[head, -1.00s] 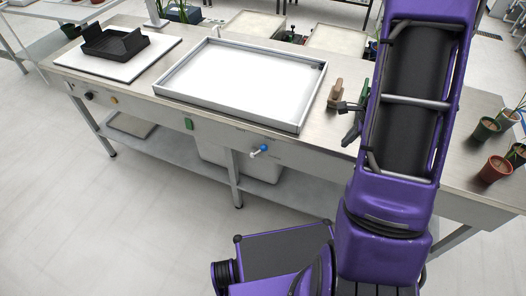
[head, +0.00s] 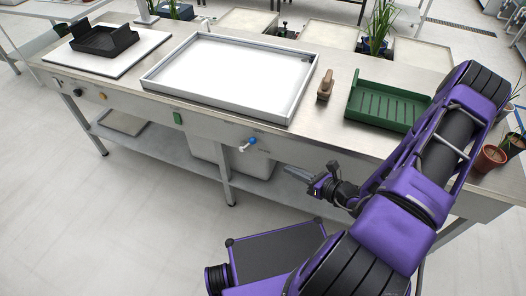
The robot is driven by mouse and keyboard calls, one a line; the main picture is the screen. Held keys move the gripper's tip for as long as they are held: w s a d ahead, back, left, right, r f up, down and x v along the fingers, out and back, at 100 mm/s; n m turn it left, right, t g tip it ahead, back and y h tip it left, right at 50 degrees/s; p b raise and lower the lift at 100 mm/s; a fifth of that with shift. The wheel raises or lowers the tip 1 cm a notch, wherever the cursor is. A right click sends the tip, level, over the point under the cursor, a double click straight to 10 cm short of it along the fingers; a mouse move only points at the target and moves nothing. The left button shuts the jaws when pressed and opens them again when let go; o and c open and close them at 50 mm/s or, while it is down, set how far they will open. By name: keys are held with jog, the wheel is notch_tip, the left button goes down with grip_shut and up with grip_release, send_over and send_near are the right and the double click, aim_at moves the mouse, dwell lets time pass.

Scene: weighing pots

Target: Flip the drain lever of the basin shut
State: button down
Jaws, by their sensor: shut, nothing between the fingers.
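The basin (head: 156,80) is a shallow white tray with a metal rim, set on the steel bench. The drain lever (head: 252,141) has a blue end and a pale stem, and it sticks out of the bench front below the basin's near edge. My gripper (head: 289,169) is shut and empty, in front of the bench front, to the right of the lever and a little lower. It points left and is apart from the lever. The fingertips are small in this view.
A green slotted tray (head: 385,106) and a brown wooden-looking block (head: 325,86) stand right of the basin. A black tray (head: 104,40) sits on a white board at left. A green switch (head: 178,118) is on the bench front. A bin (head: 205,150) stands on the shelf below.

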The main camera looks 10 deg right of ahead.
dwell(0.3)
jog(key=b, duration=0.1)
send_near(248, 144)
jog(key=w+a+f, duration=0.1)
jog(key=w+f, duration=0.1)
jog(key=shift+w+a+r, duration=0.3)
jog(key=shift+w+r, duration=0.1)
jog(key=shift+w, duration=0.2)
jog(key=shift+r, duration=0.2)
jog(key=shift+a, duration=0.15)
